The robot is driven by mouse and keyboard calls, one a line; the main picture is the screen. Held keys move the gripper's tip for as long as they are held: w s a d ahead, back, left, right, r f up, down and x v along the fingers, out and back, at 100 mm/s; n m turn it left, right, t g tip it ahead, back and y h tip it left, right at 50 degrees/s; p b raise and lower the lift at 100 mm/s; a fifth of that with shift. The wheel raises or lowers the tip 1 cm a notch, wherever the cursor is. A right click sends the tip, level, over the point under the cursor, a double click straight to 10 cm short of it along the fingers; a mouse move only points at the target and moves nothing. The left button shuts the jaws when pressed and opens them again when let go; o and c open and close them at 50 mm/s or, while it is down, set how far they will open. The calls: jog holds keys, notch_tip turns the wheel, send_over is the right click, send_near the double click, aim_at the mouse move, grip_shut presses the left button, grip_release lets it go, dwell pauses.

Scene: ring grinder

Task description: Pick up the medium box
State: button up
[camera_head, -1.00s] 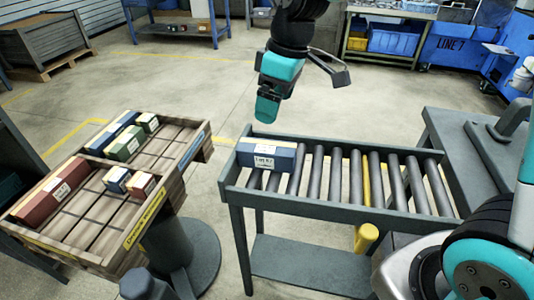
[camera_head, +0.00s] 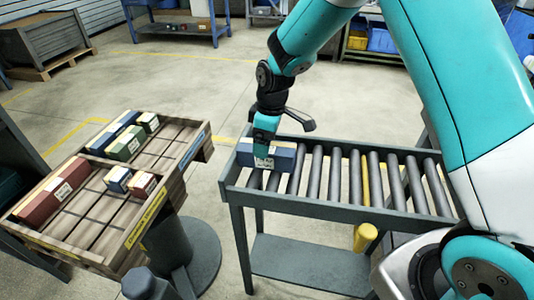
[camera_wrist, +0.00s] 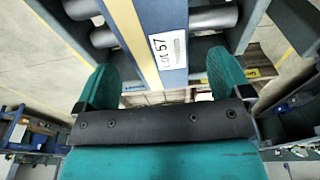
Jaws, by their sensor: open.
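A blue box with a cream stripe and a white label (camera_head: 284,158) lies at the left end of the roller conveyor (camera_head: 330,211). My gripper (camera_head: 265,142) is over this box in the head view and hides part of it. My gripper (camera_wrist: 160,85) is open, with visible space between each finger and the box. Whether the fingertips reach below the box top is hard to tell.
A wooden tray (camera_head: 148,220) on a pedestal at the left holds several red, green and blue boxes. The conveyor's side rails border the blue box closely. The rollers to its right are empty. A yellow post (camera_head: 365,237) stands under the conveyor.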

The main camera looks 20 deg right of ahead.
notch_tip(320, 180, down, 5)
jog(key=shift+f+p, duration=0.1)
jog(key=shift+p, duration=0.4)
jog(key=shift+c, duration=0.3)
jog(key=shift+w, duration=0.1)
jog(key=c, duration=1.3)
jog(key=shift+c, duration=0.2)
